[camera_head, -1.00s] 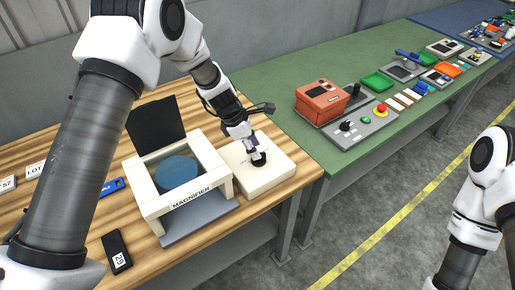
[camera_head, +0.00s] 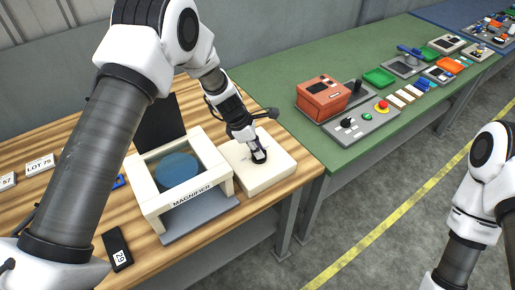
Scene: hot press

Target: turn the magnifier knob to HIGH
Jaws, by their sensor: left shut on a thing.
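The magnifier (camera_head: 191,197) is a cream frame with a round blue lens (camera_head: 177,169), standing on the wooden table. To its right is a cream control box (camera_head: 272,174) with a dark knob (camera_head: 260,157) on top. My left gripper (camera_head: 257,151) points down over the box and is shut on the knob. The fingers cover part of the knob, and its setting and any marks are too small to read. My right arm shows at the right edge, but its gripper is out of the picture.
A black panel (camera_head: 161,122) stands behind the magnifier. A black tag marked 29 (camera_head: 117,250) lies at the front left, and a LOT 75 card (camera_head: 40,164) lies at the far left. The green table (camera_head: 290,95) to the right carries an orange device (camera_head: 322,97) and a button panel (camera_head: 362,122).

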